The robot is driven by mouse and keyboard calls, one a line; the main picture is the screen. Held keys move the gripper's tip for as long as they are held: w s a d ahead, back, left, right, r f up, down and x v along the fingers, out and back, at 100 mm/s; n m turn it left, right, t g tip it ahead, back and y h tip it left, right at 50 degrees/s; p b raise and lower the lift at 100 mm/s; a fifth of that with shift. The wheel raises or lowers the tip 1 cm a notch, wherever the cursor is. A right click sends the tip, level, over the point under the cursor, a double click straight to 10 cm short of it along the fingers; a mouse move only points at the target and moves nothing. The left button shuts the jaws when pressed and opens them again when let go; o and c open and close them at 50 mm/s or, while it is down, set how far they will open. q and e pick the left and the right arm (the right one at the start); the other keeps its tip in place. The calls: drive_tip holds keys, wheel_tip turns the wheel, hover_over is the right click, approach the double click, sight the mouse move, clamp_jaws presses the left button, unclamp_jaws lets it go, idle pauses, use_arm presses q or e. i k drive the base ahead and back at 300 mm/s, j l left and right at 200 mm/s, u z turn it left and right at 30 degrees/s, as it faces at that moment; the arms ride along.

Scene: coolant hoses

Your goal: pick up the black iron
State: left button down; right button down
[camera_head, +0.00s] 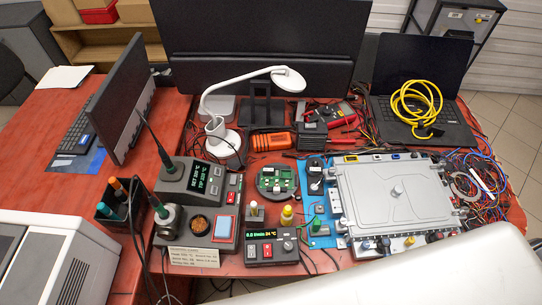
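A slim black iron-like tool (155,143) stands tilted at the soldering station, its upper end leaning left in front of the monitor. Its lower end meets the back of the grey station with the lit display (205,178); I cannot tell how it is held there. A second tool with a teal grip (158,207) leans in the round metal holder (169,222) just in front. I cannot tell for certain which of these is the black iron. Neither of my grippers is in view.
A tool holder (110,215) with orange and green handles stands left of the station. A white lamp (226,90) arches behind. A grey metal housing (395,198) fills the right side, with tangled wires beyond. Bare red tabletop (45,130) shows at the left.

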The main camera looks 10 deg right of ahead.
sight(171, 168)
drive_tip(key=z, duration=0.85)
drive_tip(key=k+l+u, duration=0.1)
drive_tip(key=u, duration=1.25)
drive_tip(key=k+j, duration=0.05)
